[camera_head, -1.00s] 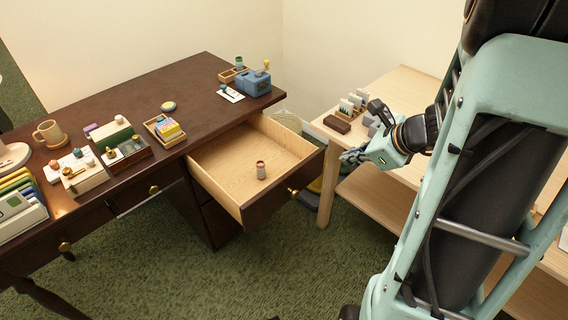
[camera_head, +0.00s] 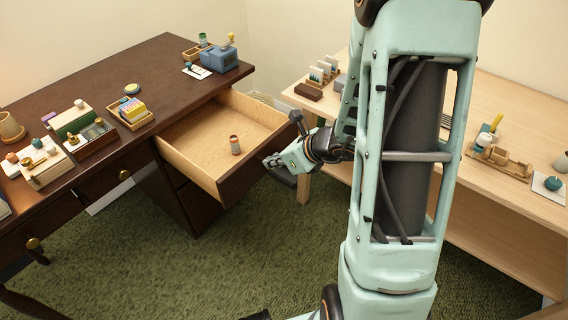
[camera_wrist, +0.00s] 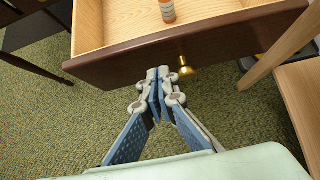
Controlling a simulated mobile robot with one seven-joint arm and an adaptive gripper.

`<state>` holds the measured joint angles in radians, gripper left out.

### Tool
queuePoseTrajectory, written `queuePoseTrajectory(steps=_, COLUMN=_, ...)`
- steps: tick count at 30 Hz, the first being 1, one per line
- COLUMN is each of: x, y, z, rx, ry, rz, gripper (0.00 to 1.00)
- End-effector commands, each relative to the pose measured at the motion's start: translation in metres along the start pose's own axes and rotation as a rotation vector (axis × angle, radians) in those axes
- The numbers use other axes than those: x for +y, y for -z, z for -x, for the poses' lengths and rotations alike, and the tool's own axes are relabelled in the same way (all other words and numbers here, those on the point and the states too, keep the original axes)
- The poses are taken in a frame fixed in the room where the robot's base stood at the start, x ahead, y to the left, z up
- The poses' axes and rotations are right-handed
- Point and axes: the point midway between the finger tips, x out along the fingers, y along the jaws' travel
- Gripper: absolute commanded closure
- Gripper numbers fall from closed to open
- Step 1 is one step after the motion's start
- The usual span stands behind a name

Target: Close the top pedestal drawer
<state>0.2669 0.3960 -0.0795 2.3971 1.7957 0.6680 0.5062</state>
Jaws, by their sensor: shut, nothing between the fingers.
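The top pedestal drawer (camera_head: 206,172) of the dark wooden desk (camera_head: 130,62) is pulled open, its light wood inside showing. A small orange and grey canister (camera_head: 235,145) stands in it. I cannot tell whether the fingertips touch the panel.
A light wood table (camera_head: 500,190) with small items stands to the right. Its leg (camera_head: 304,188) is near the drawer's right side. The desk top holds a blue device (camera_head: 219,58), a tray with yellow blocks (camera_head: 130,112) and other small things. Green carpet in front is clear.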

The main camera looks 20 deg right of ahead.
Motion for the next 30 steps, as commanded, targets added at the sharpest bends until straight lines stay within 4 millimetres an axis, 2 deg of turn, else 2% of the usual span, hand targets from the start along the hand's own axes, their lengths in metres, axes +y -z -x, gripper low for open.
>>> queuePoseTrajectory(steps=1, x=0.000, y=-0.009, z=-0.005, rx=-0.003, ry=0.000, rz=0.004, gripper=1.00)
queuePoseTrajectory(steps=6, x=0.000, y=-0.020, z=-0.016, rx=-0.002, ry=0.000, rz=0.002, gripper=1.00)
queuePoseTrajectory(steps=23, x=0.000, y=-0.026, z=-0.021, rx=-0.002, ry=0.001, rz=0.003, gripper=1.00)
queuePoseTrajectory(steps=30, x=0.000, y=-0.046, z=-0.043, rx=-0.004, ry=-0.001, rz=0.004, gripper=1.00)
